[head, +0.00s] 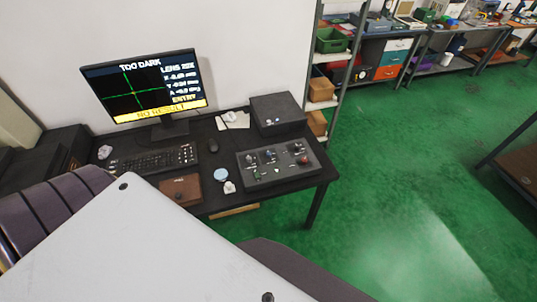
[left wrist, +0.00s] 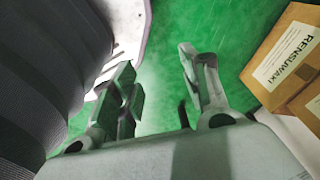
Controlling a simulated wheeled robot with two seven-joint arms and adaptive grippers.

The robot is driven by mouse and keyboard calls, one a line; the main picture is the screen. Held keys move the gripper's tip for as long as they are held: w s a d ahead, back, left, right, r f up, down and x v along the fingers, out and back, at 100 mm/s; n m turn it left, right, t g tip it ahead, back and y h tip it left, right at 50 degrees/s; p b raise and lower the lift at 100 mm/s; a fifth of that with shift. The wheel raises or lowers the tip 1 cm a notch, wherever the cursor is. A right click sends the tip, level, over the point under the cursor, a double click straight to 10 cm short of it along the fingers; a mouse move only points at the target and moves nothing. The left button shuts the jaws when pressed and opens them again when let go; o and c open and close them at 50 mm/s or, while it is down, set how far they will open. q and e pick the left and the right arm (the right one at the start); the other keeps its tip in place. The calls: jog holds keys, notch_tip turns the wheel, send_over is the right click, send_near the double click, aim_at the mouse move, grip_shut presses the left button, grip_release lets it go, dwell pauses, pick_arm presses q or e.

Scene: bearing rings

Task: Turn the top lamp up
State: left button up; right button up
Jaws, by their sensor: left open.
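A dark control box (head: 287,177) with several small knobs and buttons lies on the black desk (head: 225,150) in the head view. Its labels are too small to read, so I cannot tell which control belongs to the top lamp. The monitor (head: 142,92) behind it reads "TOO DARK", "LENS 20X" and "NO RESULT", with a cross on a dark picture. My left gripper (left wrist: 157,68) is open and empty in the left wrist view, above green floor and away from the control box. My right gripper is in neither view.
A keyboard (head: 152,160), mouse (head: 213,146), brown case (head: 181,189) and pale round dish (head: 221,174) share the desk. A black box (head: 276,112) stands behind the control box. Cardboard boxes (left wrist: 285,55) are right of my left gripper. Green floor (head: 400,180) is open at right.

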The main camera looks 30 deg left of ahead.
pick_arm(q)
jog(key=w+d+r+t+b, duration=0.15)
jog(key=w+r+b, duration=0.35)
jog(key=w+r, duration=0.9)
notch_tip(320, 180, up, 24)
jog(key=b, duration=0.5)
jog(key=w+d+f+n+h, duration=0.1)
jog(key=w+d+f, duration=0.15)
jog(key=w, duration=0.35)
jog(key=w+d+f+n, duration=0.1)
jog(key=w+d, duration=0.2)
jog(key=w, duration=0.2)
jog(key=w+a+r+n, duration=0.1)
jog(key=w+a+n, duration=0.1)
jog(key=w+a, duration=0.2)
jog(key=w+a+r+n+g, duration=0.1)
jog(key=w+a+r+n, duration=0.1)
jog(key=w, duration=0.5)
jog(key=w+a+r+n+g+y, duration=0.1)
jog(key=w+a+n, duration=0.2)
jog(key=w+a, duration=0.2)
jog(key=shift+w+a+r+g, duration=0.15)
jog(key=shift+a, duration=0.25)
jog(key=shift+w+a+r+g, duration=0.1)
jog(key=shift+w+a, duration=0.05)
jog(key=shift+a, duration=0.2)
jog(key=w+a+r+n, duration=0.5)
jog(key=a+r, duration=0.3)
jog(key=a, duration=0.2)
jog(key=shift+a+n, duration=0.3)
